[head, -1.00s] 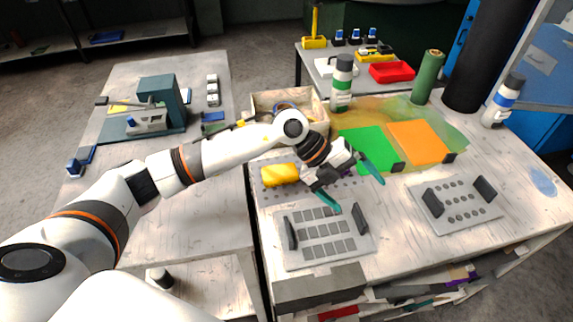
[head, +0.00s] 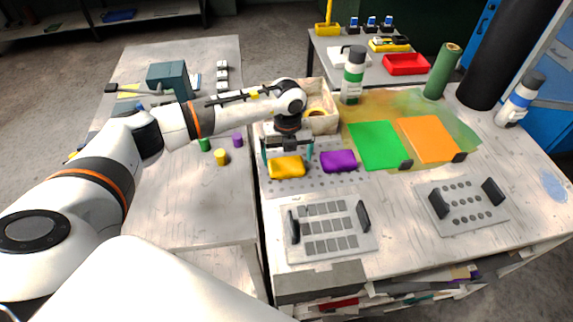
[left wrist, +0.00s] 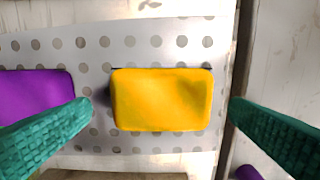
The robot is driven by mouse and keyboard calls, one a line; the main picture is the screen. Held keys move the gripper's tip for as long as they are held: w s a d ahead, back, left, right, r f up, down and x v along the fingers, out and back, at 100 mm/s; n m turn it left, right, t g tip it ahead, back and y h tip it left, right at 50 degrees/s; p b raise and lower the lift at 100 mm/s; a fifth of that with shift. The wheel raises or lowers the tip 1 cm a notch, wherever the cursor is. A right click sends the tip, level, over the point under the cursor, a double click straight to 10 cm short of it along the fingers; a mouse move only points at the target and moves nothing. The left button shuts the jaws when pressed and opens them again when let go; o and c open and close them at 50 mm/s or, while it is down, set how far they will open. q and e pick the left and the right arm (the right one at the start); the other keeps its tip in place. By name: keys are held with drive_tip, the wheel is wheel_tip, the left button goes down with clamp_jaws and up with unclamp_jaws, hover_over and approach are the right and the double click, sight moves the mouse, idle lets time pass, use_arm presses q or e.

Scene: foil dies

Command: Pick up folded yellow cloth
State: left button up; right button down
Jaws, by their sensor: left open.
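The folded yellow cloth (head: 287,167) lies on a perforated grey plate (head: 300,186) on the right-hand table. In the left wrist view the yellow cloth (left wrist: 162,99) sits between my two green fingertips, with a gap on each side. My left gripper (head: 288,160) is open and empty, pointing down over the cloth; its fingers also show in the left wrist view (left wrist: 160,118). A purple folded cloth (head: 339,161) lies just right of the yellow one, and its edge shows near one finger in the left wrist view (left wrist: 36,95). My right gripper is not seen.
A wooden box (head: 318,118) stands behind the plate. A grey die plate with square holes (head: 330,246) lies in front, and one with round holes (head: 485,222) to the right. Green (head: 378,146) and orange (head: 430,139) sheets lie at the back, near a white bottle (head: 353,76).

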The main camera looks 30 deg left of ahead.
sight(287, 164)
use_arm(q)
wheel_tip(287, 164, down, 4)
drive_tip(key=shift+a+r+p, duration=0.15)
drive_tip(key=shift+p, duration=0.45)
drive_tip(key=shift+w+f, duration=0.1)
drive_tip(key=shift+f, duration=0.25)
drive_tip(key=shift+c, duration=0.3)
drive_tip(key=c, duration=0.6)
drive_tip(key=shift+r, duration=0.1)
drive_tip(key=shift+c, duration=0.2)
wheel_tip(287, 164, up, 9)
drive_tip(key=shift+r+b, duration=0.1)
drive_tip(key=shift+b, duration=1.1)
drive_tip(key=shift+r, duration=0.4)
